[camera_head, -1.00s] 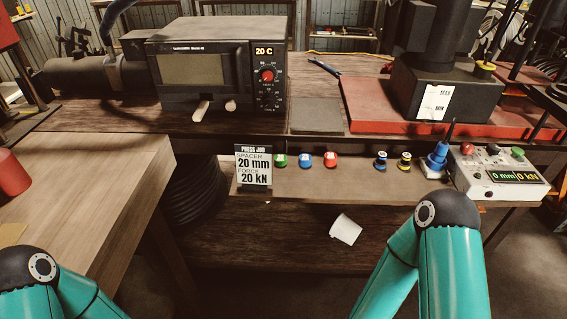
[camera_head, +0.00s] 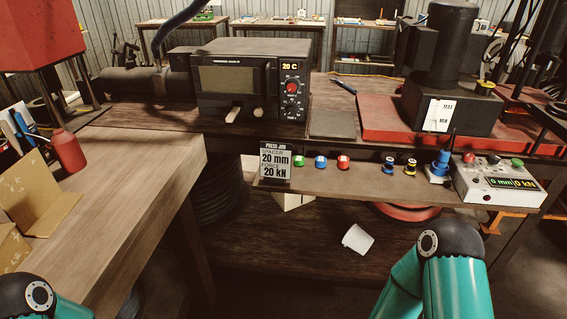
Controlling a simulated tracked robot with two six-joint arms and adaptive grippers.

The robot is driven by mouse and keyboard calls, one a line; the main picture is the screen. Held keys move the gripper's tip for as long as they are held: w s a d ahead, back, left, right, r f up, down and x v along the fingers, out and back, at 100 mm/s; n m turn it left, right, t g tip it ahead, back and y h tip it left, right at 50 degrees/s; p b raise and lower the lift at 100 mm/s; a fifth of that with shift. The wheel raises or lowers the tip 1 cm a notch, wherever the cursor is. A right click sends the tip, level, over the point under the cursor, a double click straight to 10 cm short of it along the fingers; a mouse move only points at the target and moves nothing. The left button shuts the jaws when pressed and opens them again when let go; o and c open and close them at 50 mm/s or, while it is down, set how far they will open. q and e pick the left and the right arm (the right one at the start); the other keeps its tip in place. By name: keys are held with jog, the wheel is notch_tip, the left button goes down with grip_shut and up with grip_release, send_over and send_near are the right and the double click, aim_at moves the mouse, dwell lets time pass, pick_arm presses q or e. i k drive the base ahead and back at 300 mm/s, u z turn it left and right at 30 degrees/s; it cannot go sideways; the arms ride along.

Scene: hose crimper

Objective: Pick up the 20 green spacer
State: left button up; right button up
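The green spacer (camera_head: 299,160) is a small green piece with a pale face. It stands on the narrow front shelf (camera_head: 340,181), just right of the press job card (camera_head: 275,164), which reads spacer 20 mm and force 20 kN. A blue spacer (camera_head: 320,162) and a red spacer (camera_head: 343,162) stand to its right. Only teal links of my two arms show, at the lower left and lower right. Neither gripper is in view.
Two dark spools with blue and yellow (camera_head: 389,164) (camera_head: 410,165), a blue-knobbed device (camera_head: 440,163) and a control box (camera_head: 499,181) stand further right. An oven-like unit (camera_head: 252,82) is behind. A wooden table (camera_head: 125,175) with a red bottle (camera_head: 67,151) is at left.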

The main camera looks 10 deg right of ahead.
aim_at(299, 161)
jog(key=z, duration=0.3)
jog(key=i, duration=0.2)
jog(key=u, duration=2.8)
jog(key=k, duration=1.7)
jog(key=z, duration=1.5)
jog(key=i, duration=1)
jog(key=u, duration=0.05)
